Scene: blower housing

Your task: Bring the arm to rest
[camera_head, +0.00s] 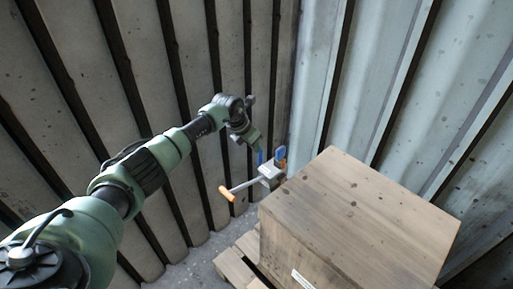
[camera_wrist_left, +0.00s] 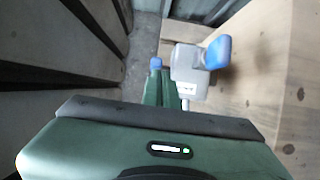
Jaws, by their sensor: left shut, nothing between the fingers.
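My left arm comes in from the left in the head view and reaches the middle. Its left gripper (camera_head: 261,156) points down there, close beside a grey fitting (camera_head: 270,172) with a blue part and a rod ending in an orange grip (camera_head: 226,193). In the left wrist view the gripper's green fingers (camera_wrist_left: 155,66) lie together, blue at the tip, with nothing seen between them. The grey fitting (camera_wrist_left: 188,68) and its blue part (camera_wrist_left: 217,52) show just right of the fingers. I cannot tell whether they touch. My right gripper does not show.
A large wooden box (camera_head: 365,215) stands at the right on a wooden pallet (camera_head: 236,266). Ribbed metal walls (camera_head: 398,75) close off the back and right, and a dark slatted wall (camera_head: 95,90) rises at the left. A strip of floor (camera_head: 193,270) is free below the arm.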

